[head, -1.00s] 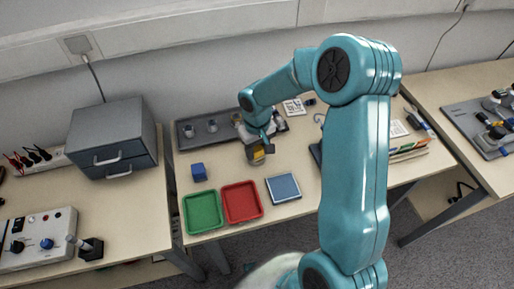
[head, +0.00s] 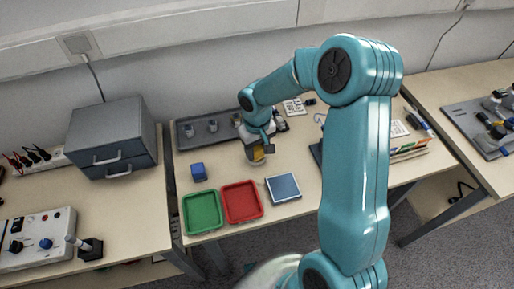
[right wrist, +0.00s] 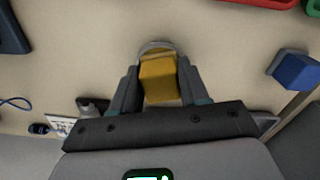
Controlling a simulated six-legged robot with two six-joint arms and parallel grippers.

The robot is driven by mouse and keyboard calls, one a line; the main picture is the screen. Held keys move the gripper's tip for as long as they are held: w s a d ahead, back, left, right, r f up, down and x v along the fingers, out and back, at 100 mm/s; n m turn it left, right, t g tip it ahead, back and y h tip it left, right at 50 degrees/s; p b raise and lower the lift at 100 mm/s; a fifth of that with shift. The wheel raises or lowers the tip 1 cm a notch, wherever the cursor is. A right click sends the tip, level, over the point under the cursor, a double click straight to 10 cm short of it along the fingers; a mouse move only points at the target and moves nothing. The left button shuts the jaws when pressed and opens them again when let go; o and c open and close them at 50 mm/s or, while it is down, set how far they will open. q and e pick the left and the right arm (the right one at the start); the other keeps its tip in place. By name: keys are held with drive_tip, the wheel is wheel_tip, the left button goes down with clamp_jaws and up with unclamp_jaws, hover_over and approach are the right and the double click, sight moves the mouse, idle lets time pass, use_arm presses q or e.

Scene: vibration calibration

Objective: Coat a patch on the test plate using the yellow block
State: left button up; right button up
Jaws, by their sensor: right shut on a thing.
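My right gripper (head: 260,148) reaches down over the middle of the table and is shut on the yellow block (right wrist: 160,80), which sits between both fingers in the right wrist view. A round grey-rimmed dish (right wrist: 157,47) shows right at the block; I cannot tell whether the block touches it. In the head view the yellow block (head: 258,155) is partly hidden by the gripper. A square blue plate with a pale edge (head: 284,187), likely the test plate, lies to the lower right of the gripper, apart from it. My left gripper is not in view.
A red tray (head: 242,203) and a green tray (head: 203,212) lie at the table's front. A blue block (head: 198,172) stands behind the green tray. A dark rack (head: 187,143) with small metal cups stands at the back. A grey drawer box (head: 113,135) is at left.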

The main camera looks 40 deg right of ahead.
sight(257, 148)
drive_tip(key=shift+f, duration=0.1)
drive_tip(key=shift+r+p, duration=2.45)
drive_tip(key=shift+r, duration=1.15)
drive_tip(key=shift+f, duration=0.1)
